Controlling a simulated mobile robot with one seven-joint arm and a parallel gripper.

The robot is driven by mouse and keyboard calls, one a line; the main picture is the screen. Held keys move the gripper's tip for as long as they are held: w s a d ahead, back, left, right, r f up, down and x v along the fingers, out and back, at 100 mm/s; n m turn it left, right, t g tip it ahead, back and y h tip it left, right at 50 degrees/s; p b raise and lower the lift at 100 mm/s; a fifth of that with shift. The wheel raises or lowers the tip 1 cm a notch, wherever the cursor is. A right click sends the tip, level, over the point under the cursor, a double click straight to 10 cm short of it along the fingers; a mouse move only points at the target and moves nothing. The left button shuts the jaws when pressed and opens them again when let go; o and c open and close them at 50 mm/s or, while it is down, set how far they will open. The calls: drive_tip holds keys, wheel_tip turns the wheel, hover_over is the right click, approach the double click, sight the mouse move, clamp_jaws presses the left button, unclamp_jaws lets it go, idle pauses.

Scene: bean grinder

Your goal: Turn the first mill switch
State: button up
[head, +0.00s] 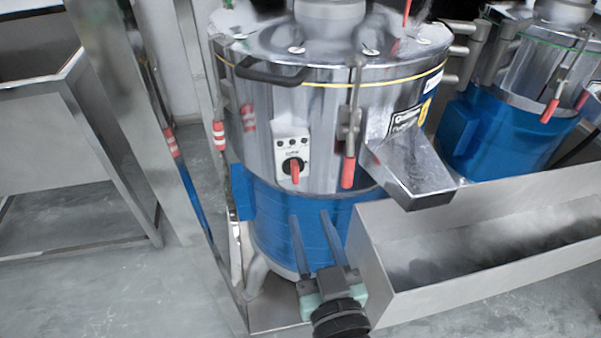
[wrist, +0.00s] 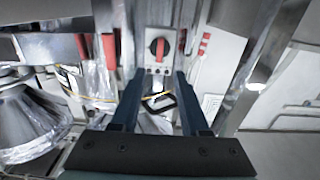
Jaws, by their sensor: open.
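The first mill (head: 265,130) is a steel drum with a blue lower band. Its switch (head: 293,170) is a red handle on a black dial, on a pale panel (head: 291,150) on the front of the drum. The handle points down in the head view. In the wrist view the switch (wrist: 158,48) shows beyond the fingertips, between the two finger lines. My gripper (head: 312,217) is open and empty, in front of the blue band and below the switch in the head view. In the wrist view my gripper (wrist: 154,75) has its fingers well apart, not touching the switch.
A red-handled lever (head: 348,170) and a steel chute (head: 415,175) are right of the switch. A steel trough (head: 372,265) stands at the lower right. A second mill (head: 510,120) is behind. A steel post (head: 118,120) rises on the left.

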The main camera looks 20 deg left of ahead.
sight(296, 175)
drive_tip(key=p+x, duration=0.1)
drive_tip(key=x, duration=0.8)
drive_tip(key=shift+w+a, duration=0.25)
drive_tip(key=shift+w, duration=0.05)
drive_tip(key=shift+c, duration=0.2)
clamp_jaws()
